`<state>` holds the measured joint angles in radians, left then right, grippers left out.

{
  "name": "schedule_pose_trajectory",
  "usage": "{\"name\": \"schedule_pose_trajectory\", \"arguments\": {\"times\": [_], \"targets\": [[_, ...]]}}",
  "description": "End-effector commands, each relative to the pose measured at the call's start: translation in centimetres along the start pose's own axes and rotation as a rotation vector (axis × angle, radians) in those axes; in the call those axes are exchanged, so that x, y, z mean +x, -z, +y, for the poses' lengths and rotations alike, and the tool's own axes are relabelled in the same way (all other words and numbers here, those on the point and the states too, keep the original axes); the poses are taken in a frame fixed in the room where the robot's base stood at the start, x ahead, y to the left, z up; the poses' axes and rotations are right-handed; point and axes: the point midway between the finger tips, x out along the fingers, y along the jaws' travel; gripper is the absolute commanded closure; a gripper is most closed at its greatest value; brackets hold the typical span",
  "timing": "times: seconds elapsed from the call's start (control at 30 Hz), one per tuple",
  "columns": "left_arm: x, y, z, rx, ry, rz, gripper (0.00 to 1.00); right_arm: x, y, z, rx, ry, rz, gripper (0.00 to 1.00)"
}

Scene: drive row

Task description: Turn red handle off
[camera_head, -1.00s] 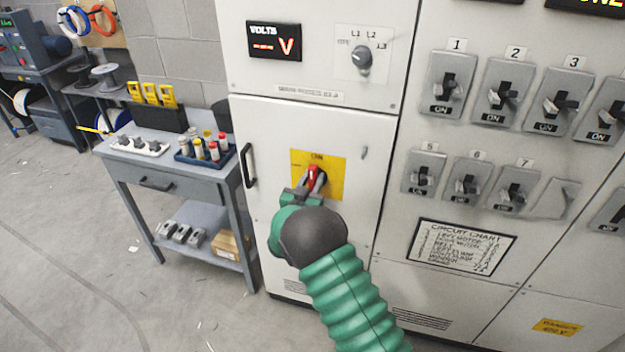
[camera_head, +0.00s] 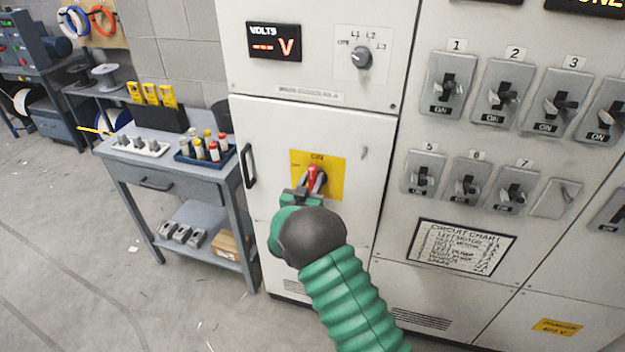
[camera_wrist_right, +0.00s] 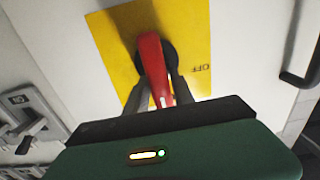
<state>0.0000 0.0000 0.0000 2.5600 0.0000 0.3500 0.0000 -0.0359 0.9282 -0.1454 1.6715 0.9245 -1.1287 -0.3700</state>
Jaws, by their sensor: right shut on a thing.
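The red handle (camera_head: 313,177) sits on a yellow plate (camera_head: 334,164) marked ON at the top, on the grey cabinet door. In the right wrist view the red handle (camera_wrist_right: 154,70) comes out of a dark round hub on the yellow plate (camera_wrist_right: 117,48), where OFF lettering shows at one side. My right gripper (camera_head: 309,186) is at the handle. In the right wrist view its two dark fingers (camera_wrist_right: 158,92) lie one on each side of the handle, shut on it. The fingertips are partly hidden in the head view. My left gripper is not in view.
A black door pull (camera_head: 248,166) is left of the plate. A display (camera_head: 274,41) reading dashes and V and a selector knob (camera_head: 361,57) are above. Several breaker switches (camera_head: 452,85) are at the right. A grey workbench (camera_head: 185,172) stands left of the cabinet.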

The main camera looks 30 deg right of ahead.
Motion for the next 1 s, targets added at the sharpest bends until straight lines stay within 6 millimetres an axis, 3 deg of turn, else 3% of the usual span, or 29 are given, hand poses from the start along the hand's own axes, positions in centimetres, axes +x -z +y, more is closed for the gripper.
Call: {"name": "schedule_pose_trajectory", "arguments": {"times": [0.37,1.0], "targets": [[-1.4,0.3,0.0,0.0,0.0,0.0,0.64,-0.1,-0.3,-0.7,-0.214,0.006,-0.009,1.0],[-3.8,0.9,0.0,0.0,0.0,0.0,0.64,-0.2,-1.4,-1.4,-0.821,0.006,-0.016,1.0]]}}
